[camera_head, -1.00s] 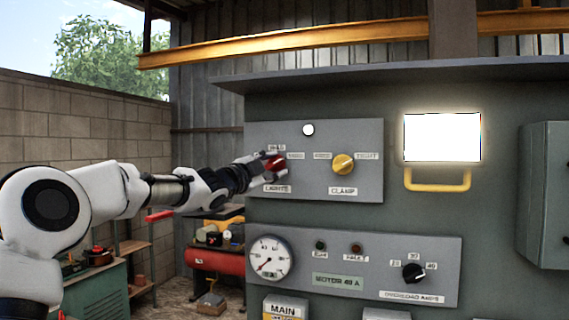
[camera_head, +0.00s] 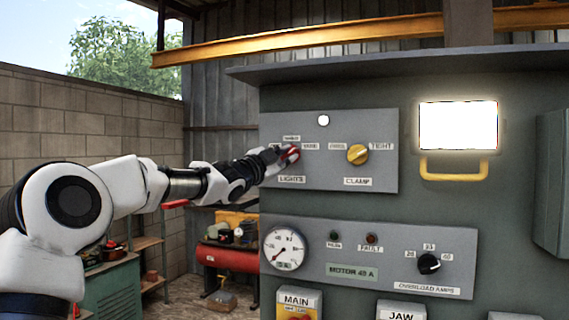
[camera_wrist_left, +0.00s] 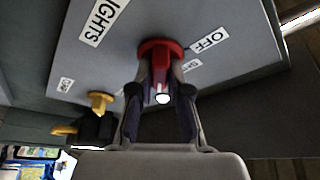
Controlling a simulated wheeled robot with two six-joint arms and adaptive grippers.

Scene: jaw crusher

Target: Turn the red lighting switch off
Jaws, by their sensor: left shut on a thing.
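The red lighting switch (camera_head: 291,153) sits on the upper grey panel above the LIGHTS label (camera_head: 291,180). In the left wrist view the red knob (camera_wrist_left: 160,48) has a white-tipped pointer, and an OFF label (camera_wrist_left: 208,40) is beside it. My left gripper (camera_head: 279,157) reaches the switch from the left. In the left wrist view my left gripper's fingers (camera_wrist_left: 160,88) are shut on the knob, one on each side. The gripper partly hides the switch in the head view. A bright rectangular lamp (camera_head: 458,125) glows at the right. My right gripper is not in view.
A yellow CLAMP knob (camera_head: 357,154) is to the right on the same panel. Below is a second panel with a gauge (camera_head: 285,249) and a black overload knob (camera_head: 429,263). A yellow handle (camera_head: 454,170) juts out under the lamp.

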